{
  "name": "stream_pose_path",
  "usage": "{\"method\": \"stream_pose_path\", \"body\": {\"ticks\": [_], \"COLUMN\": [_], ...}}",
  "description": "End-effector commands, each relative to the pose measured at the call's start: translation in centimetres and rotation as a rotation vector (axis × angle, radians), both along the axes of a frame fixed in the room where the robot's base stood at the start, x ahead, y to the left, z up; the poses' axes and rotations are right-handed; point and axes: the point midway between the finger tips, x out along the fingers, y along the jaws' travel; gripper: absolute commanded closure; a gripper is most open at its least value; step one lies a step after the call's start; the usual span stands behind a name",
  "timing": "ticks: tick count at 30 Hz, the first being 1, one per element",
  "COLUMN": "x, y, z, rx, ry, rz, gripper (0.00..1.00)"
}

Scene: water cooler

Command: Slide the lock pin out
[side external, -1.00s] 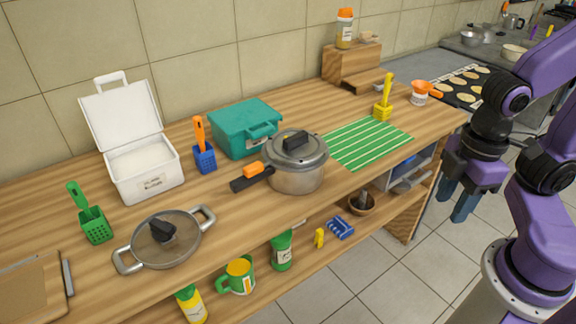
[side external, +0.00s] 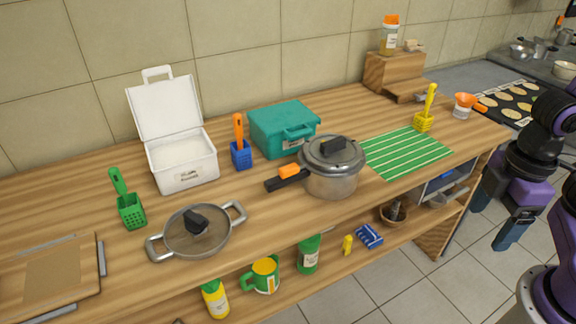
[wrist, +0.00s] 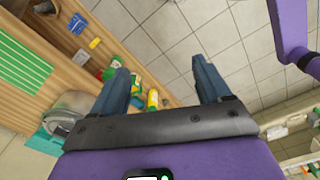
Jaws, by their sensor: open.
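I cannot make out a lock pin in either view. A white box (side external: 184,163) with its lid raised stands on the wooden counter in the side external view. A teal box (side external: 283,130) with a front handle stands shut to its right; no pin can be told on either box. My gripper (side external: 508,225) is at the right, off the counter's front right end and over the floor. In the wrist view my gripper (wrist: 160,66) shows two blue fingers spread apart with nothing between them.
A lidded pot (side external: 332,172), a lidded pan (side external: 197,234) and a green striped mat (side external: 405,151) lie on the counter (side external: 270,220). A lower shelf holds bottles and a mug (side external: 262,275). Floor near my gripper is clear.

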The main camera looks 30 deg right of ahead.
Motion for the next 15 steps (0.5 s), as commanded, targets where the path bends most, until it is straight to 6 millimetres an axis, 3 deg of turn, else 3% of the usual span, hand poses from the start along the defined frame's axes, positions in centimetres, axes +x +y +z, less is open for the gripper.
{"method": "stream_pose_path", "body": {"ticks": [5, 15], "x": [3.0, 14.0], "y": [2.8, 10.6], "z": [1.5, 5.4], "rx": [-0.001, -0.007], "ry": [0.001, 0.009], "rz": [-0.078, -0.356], "gripper": [0.21, 0.21]}}
